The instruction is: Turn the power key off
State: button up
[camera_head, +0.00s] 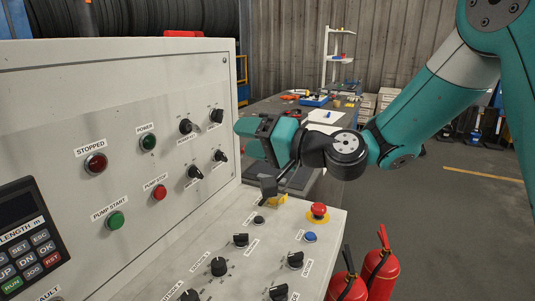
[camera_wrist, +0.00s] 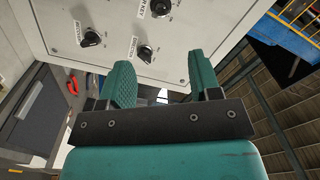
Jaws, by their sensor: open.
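The power key (camera_head: 185,126) is a black rotary switch in the upper row of the grey upright panel, right of the green POWER lamp (camera_head: 149,142). In the wrist view it is the black knob (camera_wrist: 160,7) at the top edge, partly cut off, beside a label ending in "R KEY". Its exact turn angle is hard to tell. My gripper (camera_head: 258,132) is right of the panel, its teal fingers pointing towards it. In the wrist view the gripper (camera_wrist: 160,75) is open and empty, apart from all the knobs.
Similar black knobs sit close by: upper right (camera_head: 217,115), lower left (camera_head: 194,172) and lower right (camera_head: 220,156). Below my gripper is a sloped console (camera_head: 232,268) with knobs and a red mushroom button (camera_head: 319,210). Fire extinguishers (camera_head: 378,265) stand right of it.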

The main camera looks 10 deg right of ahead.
jog(key=v, duration=0.3)
jog(key=shift+s+d+b, duration=0.25)
jog(key=shift+b, duration=0.1)
jog(key=s+a+f+n+g+h+p, duration=0.1)
jog(key=s+a+n+g+h+p, duration=0.25)
jog(key=s+n+g, duration=0.75)
jog(key=s+d+f+m+h, duration=0.1)
jog(key=s+d+h, duration=0.2)
jog(key=s, duration=0.4)
jog(key=s+d+f+m+h+p, duration=0.1)
jog(key=s+d+h, duration=0.2)
jog(key=s, duration=0.4)
jog(key=shift+s+d+f+m, duration=0.2)
jog(key=shift+d+f+m, duration=0.1)
jog(key=shift+d, duration=0.45)
jog(key=shift+h, duration=0.25)
